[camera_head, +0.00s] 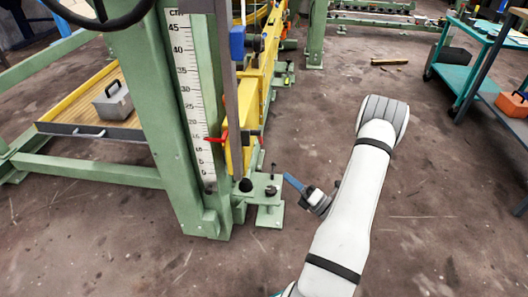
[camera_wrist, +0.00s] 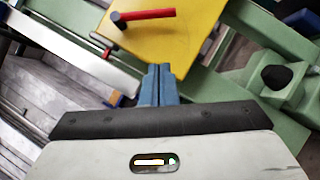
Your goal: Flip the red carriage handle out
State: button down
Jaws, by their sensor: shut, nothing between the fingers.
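In the wrist view a red bar-shaped handle (camera_wrist: 150,14) with a dark end lies across the yellow plate (camera_wrist: 175,40), above my fingertips in the picture. My gripper (camera_head: 288,177) has blue fingers held together, with nothing between them. It is low and to the right of the carriage, apart from the handle. The fingers (camera_wrist: 159,70) point toward the yellow plate in the wrist view.
A green post with a numbered scale (camera_head: 187,80) stands left of the carriage. A green foot bracket (camera_head: 268,212) sits below it, near my gripper. A teal cart (camera_head: 455,80) stands at the right. The floor between is mostly clear.

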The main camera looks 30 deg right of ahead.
jog(key=d+r+b+x, duration=0.1)
jog(key=b+x, duration=0.3)
jog(key=x, duration=0.8)
jog(key=shift+w+d+r, duration=0.2)
jog(key=shift+w+d, duration=0.2)
jog(key=shift+d, duration=0.2)
